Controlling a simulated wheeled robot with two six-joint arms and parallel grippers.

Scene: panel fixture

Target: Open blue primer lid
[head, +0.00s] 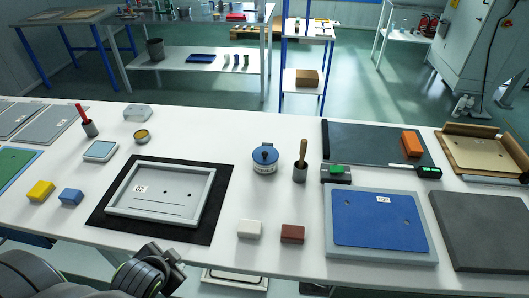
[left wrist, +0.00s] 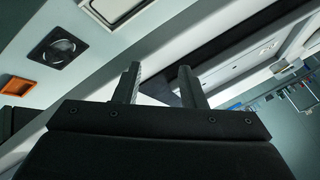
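The blue primer lid (head: 264,154) sits on a round can (head: 264,170) near the middle of the white table, with a dark knob on top. The lid looks seated on the can. My left arm shows at the lower left of the head view, in front of the table and well away from the can. In the left wrist view my left gripper (left wrist: 159,70) has its two fingers apart with nothing between them. The can cannot be made out there. My right gripper is in neither view.
A cup with a wooden-handled tool (head: 300,172) stands just right of the can. A framed panel (head: 160,192) on a black mat lies to the left, a blue plate (head: 378,218) to the right. White (head: 249,229) and brown (head: 292,234) blocks lie in front. Bare table surrounds the can's front and back.

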